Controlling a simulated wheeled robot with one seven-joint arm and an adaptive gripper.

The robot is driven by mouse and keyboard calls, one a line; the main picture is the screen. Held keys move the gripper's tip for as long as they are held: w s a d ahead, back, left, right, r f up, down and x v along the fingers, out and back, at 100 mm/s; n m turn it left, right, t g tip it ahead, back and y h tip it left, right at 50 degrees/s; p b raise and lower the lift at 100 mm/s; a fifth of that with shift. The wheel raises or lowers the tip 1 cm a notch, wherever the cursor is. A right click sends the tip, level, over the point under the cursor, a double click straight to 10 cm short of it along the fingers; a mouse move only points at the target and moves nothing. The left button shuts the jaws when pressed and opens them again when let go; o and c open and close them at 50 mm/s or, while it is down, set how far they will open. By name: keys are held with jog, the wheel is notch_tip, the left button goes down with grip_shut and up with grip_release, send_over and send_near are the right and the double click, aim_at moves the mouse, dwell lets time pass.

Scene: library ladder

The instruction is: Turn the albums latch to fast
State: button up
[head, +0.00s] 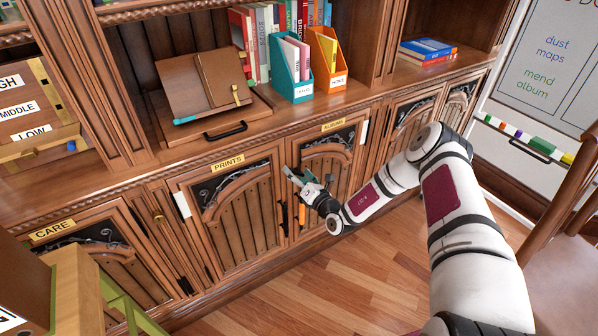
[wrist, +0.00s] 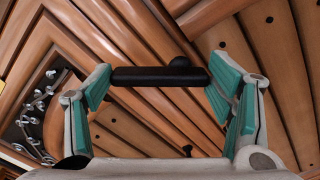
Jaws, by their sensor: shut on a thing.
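The ALBUMS door (head: 330,168) is a carved wooden cabinet door with a yellow ALBUMS label (head: 333,126) above it. My gripper (head: 297,178) is at the upper left edge of this door. In the wrist view, a black bar with a round knob, the latch (wrist: 160,76), spans between the teal finger pads of my gripper (wrist: 160,85). The pads meet the bar's two ends, so my gripper is shut on it. The latch is hidden behind the fingers in the head view, and I cannot read its setting.
The PRINTS door (head: 232,212) is just left of my gripper. The shelf above holds a teal file box (head: 292,82) and an orange one (head: 322,62). Floor in front is clear.

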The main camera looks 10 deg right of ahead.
jog(key=shift+s+a+f+n+p, duration=0.15)
jog(key=shift+n+p, duration=0.25)
jog(key=shift+n, duration=0.9)
jog(key=shift+w+a+f+n+p, duration=0.1)
jog(key=shift+f+n+p, duration=0.25)
jog(key=shift+n, duration=0.95)
jog(key=shift+s+a+f+n+p, duration=0.15)
jog(key=shift+n+p, duration=0.25)
jog(key=shift+n, duration=0.9)
jog(key=shift+w+d, duration=0.1)
jog(key=o, duration=1.2)
jog(key=shift+c, duration=0.2)
jog(key=v, duration=1.2)
